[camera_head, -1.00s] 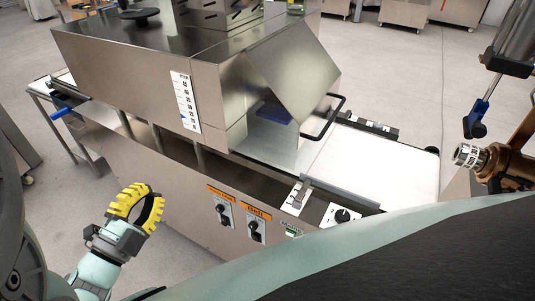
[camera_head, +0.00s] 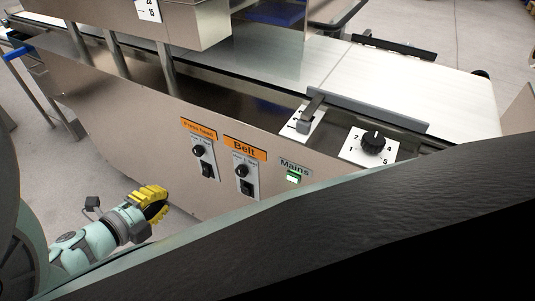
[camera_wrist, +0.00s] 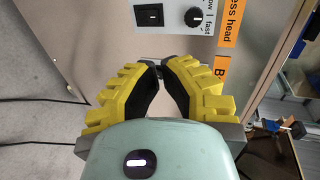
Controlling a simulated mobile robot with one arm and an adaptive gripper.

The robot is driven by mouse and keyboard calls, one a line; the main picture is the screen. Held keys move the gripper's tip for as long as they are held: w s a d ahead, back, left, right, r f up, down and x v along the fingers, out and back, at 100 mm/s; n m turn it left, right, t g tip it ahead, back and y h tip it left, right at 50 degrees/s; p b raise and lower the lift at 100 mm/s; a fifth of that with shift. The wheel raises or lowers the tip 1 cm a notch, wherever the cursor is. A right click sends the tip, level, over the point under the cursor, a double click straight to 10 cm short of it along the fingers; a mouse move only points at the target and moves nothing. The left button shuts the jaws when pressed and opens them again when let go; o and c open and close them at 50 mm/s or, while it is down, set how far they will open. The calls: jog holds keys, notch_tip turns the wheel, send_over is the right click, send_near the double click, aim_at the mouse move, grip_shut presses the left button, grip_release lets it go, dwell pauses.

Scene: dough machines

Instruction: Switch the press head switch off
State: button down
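The press head switch (camera_head: 207,170) is a small black rocker on a white plate, below a black knob (camera_head: 199,151) and the orange "Press head" label (camera_head: 199,128) on the machine's front panel. In the wrist view the black rocker switch (camera_wrist: 154,17) shows at the top with a white mark, turned sideways, just ahead of the fingertips. My gripper (camera_wrist: 157,72) has yellow ribbed fingers, with tips brought together and nothing visible between them. In the head view my gripper (camera_head: 160,203) is lower left of the switch, apart from the panel.
The Belt switch (camera_head: 247,188) and its knob (camera_head: 241,170) sit right of the press head controls. A green-lit Mains switch (camera_head: 293,178) is farther right. A dial (camera_head: 372,143) and a lever (camera_head: 311,110) are on the machine's top edge. Open floor lies at the left.

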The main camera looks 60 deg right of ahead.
aim_at(211, 176)
jog(key=f, duration=0.1)
jog(key=f+b, duration=0.1)
jog(key=f, duration=0.1)
jog(key=shift+w+d+f+m+y, duration=0.25)
jog(key=shift+w+m+y, duration=0.05)
jog(key=shift+w+m, duration=0.1)
jog(key=shift+b, duration=0.3)
jog(key=s+b+x, duration=0.1)
jog(key=b+x, duration=0.2)
jog(key=x, duration=1.1)
jog(key=shift+w+b, duration=0.35)
